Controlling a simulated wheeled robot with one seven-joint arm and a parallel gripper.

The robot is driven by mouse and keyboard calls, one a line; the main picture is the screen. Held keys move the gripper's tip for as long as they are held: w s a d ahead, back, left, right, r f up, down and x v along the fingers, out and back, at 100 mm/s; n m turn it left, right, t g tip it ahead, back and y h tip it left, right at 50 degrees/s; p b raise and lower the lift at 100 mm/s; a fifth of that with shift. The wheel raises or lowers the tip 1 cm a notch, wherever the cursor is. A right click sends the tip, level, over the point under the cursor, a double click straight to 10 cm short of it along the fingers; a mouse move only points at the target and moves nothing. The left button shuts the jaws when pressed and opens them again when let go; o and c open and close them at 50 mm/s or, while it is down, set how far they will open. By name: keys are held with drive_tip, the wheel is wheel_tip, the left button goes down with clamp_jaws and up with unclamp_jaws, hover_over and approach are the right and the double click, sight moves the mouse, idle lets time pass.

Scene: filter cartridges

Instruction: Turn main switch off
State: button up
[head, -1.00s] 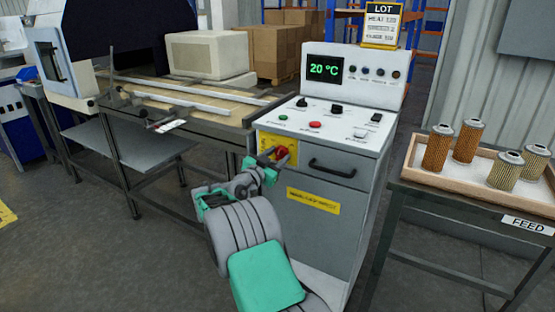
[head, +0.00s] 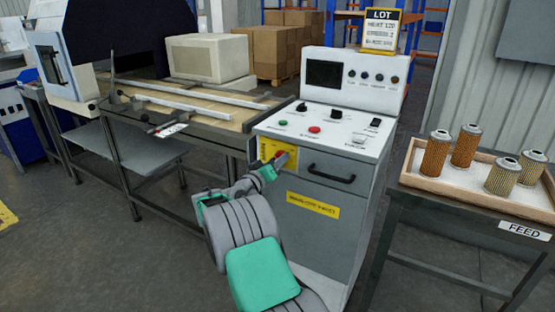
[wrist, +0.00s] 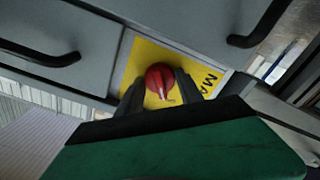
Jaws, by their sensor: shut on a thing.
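The main switch is a red rotary knob (wrist: 159,80) on a yellow plate (wrist: 201,76) on the front of the grey control cabinet (head: 330,226). The knob's white mark points down and slightly right in the wrist view. The cabinet's display (head: 324,74) is dark. The lettering on the plate is partly hidden by a finger.
A black handle (head: 331,174) sticks out of the cabinet right of the switch. A feed table (head: 455,205) with a tray (head: 420,182) of filter cartridges (head: 467,145) stands at the right. A workbench (head: 215,125) stands at the left.

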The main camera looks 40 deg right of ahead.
drive_tip(key=shift+n+p, duration=0.3)
drive_tip(key=shift+n, duration=0.5)
drive_tip(key=o, duration=1.4)
drive_tip(key=shift+a, duration=0.1)
drive_tip(key=v, duration=0.7)
drive_tip(key=shift+s+a, duration=0.15)
drive_tip(key=shift+a, duration=0.1)
